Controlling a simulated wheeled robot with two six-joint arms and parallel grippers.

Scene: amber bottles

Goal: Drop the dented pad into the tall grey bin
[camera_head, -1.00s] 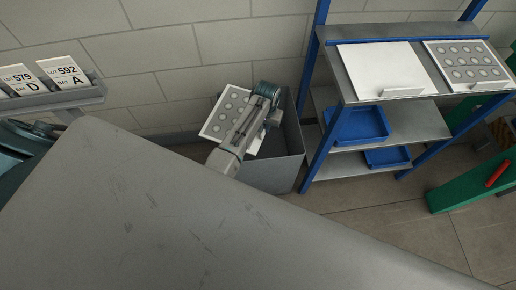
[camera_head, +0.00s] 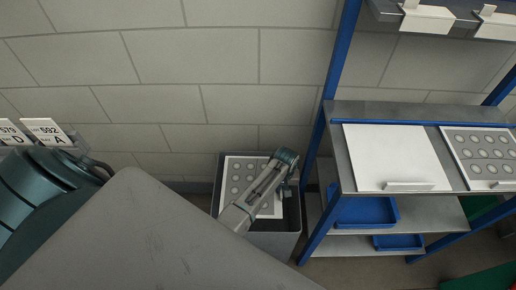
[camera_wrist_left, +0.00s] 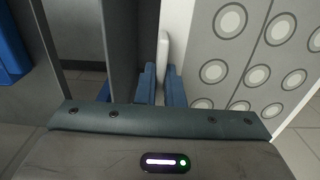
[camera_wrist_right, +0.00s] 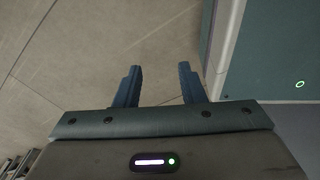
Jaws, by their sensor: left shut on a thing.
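The pad (camera_head: 233,179) is a white-edged grey board with rows of round spots. My left gripper (camera_head: 284,188) holds it at the tall grey bin (camera_head: 272,244). In the head view the pad lies within the outline of the bin's opening; I cannot tell how deep it is. In the left wrist view the fingers (camera_wrist_left: 161,88) are shut on a white upright grip (camera_wrist_left: 163,52) beside the spotted face (camera_wrist_left: 225,75). I cannot make out a dent. My right gripper (camera_wrist_right: 158,85) is open and empty in its wrist view.
A blue-framed rack (camera_head: 330,150) stands just right of the bin, with a white board (camera_head: 390,155), another spotted pad (camera_head: 482,152) and blue trays (camera_head: 365,212) on its shelves. Labelled cards (camera_head: 46,131) stand at left. A block wall (camera_head: 190,60) is behind.

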